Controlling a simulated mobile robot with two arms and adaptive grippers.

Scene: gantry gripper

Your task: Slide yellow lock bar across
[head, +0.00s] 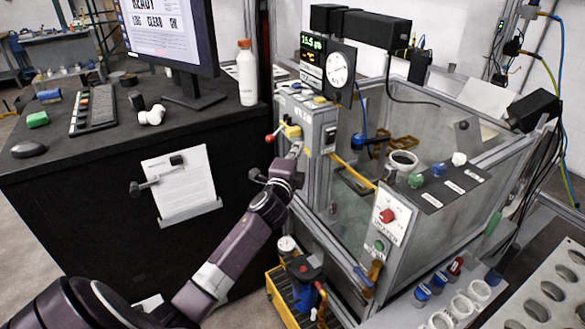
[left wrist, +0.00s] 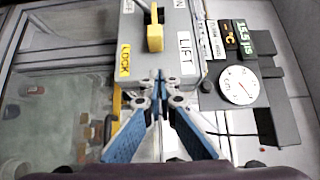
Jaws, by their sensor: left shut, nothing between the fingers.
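The yellow lock bar (left wrist: 155,38) shows in the left wrist view as a short yellow piece standing out from a grey control box (left wrist: 176,18). It also shows in the head view (head: 292,131) on the box's near side. A yellow LOCK label (left wrist: 124,62) is to its left and a white LIFT label (left wrist: 186,52) to its right. My left gripper (head: 295,151) is just below the bar, fingertips (left wrist: 158,80) together and empty. Its tips appear close to the bar's lower end; I cannot tell whether they touch. My right gripper is not in view.
A gauge with a white dial (head: 340,69) stands beside the box. A clear-walled tank (head: 350,215) lies to the right. A red-knobbed lever (head: 270,138) juts out left of my gripper. A dark desk with a monitor (head: 165,32) and white bottle (head: 247,75) is further left.

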